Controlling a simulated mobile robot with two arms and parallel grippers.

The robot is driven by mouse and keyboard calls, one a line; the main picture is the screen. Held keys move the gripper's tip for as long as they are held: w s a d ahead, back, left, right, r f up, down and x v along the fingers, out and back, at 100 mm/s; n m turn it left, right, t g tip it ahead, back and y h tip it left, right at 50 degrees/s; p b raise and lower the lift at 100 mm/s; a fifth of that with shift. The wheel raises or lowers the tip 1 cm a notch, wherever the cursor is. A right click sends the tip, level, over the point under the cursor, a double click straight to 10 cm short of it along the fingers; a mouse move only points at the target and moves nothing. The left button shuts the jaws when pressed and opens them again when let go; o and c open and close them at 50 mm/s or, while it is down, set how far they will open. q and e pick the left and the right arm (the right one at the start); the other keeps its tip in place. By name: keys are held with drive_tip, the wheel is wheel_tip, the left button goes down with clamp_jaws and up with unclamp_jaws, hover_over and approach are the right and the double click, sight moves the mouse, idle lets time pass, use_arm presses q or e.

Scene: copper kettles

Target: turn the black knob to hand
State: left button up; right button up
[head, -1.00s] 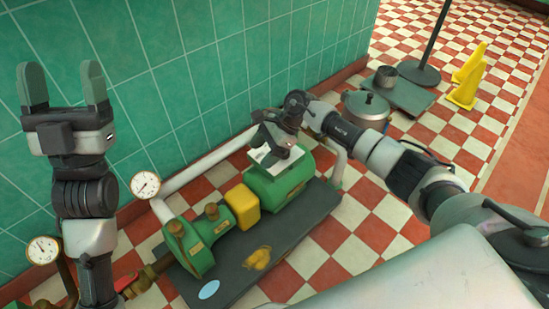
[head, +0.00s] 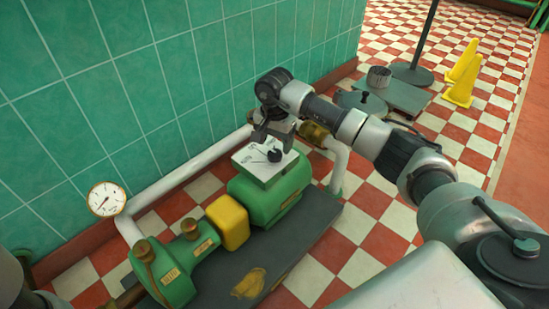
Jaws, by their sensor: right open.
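The black knob (head: 274,155) sits on the pale top plate of a small switch box (head: 256,168), with dark markings beside it. The box stands on top of a green motor (head: 262,200). My right gripper (head: 273,139) is open, just above and behind the knob, with its fingers spread and pointing down towards the box. The knob shows in front of the fingers, and nothing is between them. I cannot tell whether a finger touches the box. My left gripper is out of the picture.
A yellow block (head: 228,222) and a green pump (head: 165,272) stand left of the motor on a dark base plate (head: 319,223). A white pipe (head: 185,172) runs along the green wall. A round gauge (head: 106,199) is at left. Pots and yellow floor signs (head: 461,82) are farther back.

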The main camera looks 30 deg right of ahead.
sight(275, 152)
wheel_tip(275, 152, down, 3)
drive_tip(key=shift+f+b, duration=0.1)
drive_tip(key=shift+b, duration=0.55)
drive_tip(key=shift+f, duration=0.5)
drive_tip(key=shift+c, duration=0.5)
